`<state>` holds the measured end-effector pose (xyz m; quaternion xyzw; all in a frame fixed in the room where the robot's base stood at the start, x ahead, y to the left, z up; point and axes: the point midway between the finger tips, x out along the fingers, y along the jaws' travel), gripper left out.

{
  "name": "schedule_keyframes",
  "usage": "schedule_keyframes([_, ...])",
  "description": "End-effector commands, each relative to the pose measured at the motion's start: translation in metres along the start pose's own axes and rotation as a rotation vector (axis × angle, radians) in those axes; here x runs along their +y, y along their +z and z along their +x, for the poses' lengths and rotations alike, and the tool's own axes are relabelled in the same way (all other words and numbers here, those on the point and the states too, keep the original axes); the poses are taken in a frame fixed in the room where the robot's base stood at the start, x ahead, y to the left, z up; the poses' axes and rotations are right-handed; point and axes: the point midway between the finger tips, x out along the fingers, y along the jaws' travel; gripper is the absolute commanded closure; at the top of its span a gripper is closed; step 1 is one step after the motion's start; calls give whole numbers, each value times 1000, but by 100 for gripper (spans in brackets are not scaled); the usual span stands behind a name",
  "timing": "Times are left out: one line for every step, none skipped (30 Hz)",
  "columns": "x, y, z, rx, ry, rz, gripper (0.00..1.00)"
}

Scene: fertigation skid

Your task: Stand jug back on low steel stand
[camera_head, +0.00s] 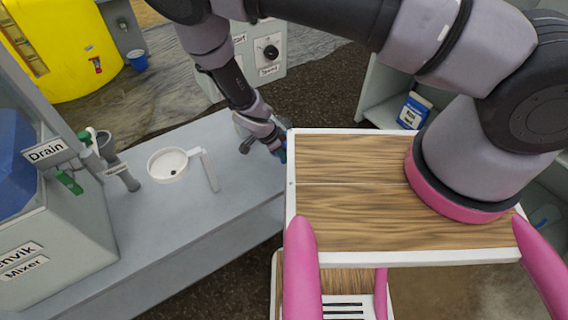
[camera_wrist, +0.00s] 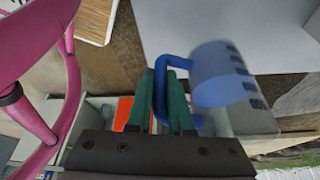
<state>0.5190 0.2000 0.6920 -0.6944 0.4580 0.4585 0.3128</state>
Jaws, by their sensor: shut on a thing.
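The jug (camera_wrist: 220,78) is translucent blue with dark marks along one side and a solid blue handle. My gripper (camera_wrist: 161,88) has green fingers, one on each side of the handle, shut on it. In the head view my gripper (camera_head: 270,145) is at the right end of a long, low grey stand (camera_head: 190,235). There the jug is almost wholly hidden behind my arm and the wood-topped deck; only a little blue (camera_head: 283,152) shows. In the wrist view a pale grey surface (camera_wrist: 275,22) lies behind the jug. I cannot tell whether the jug touches it.
On the stand are a white round cup (camera_head: 167,167) with a bracket and a grey upright tube (camera_head: 122,176). A grey mixer cabinet (camera_head: 62,240) stands at left, with a yellow tank (camera_head: 60,50) and blue bucket (camera_head: 137,60) behind. The stand's front middle is clear.

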Motion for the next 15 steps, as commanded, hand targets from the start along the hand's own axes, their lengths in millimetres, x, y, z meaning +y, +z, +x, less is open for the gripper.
schedule_keyframes([0,2,8,1,1,0,100])
schedule_keyframes([0,4,11,1,0,1,100])
schedule_keyframes([0,5,14,1,0,1,100])
schedule_keyframes([0,6,16,1,0,1,100])
schedule_keyframes([0,7,18,1,0,1,100])
schedule_keyframes([0,8,20,1,0,1,100])
schedule_keyframes([0,8,22,1,0,1,100])
schedule_keyframes([0,10,24,1,0,1,100])
schedule_keyframes([0,11,29,1,0,1,100])
schedule_keyframes([1,13,33,1,1,1,100])
schedule_keyframes([1,15,37,1,1,1,100])
schedule_keyframes([1,17,43,1,1,1,100])
schedule_keyframes([1,19,47,1,1,1,100])
schedule_keyframes([1,20,50,0,0,1,100])
schedule_keyframes([1,21,52,0,0,2,100])
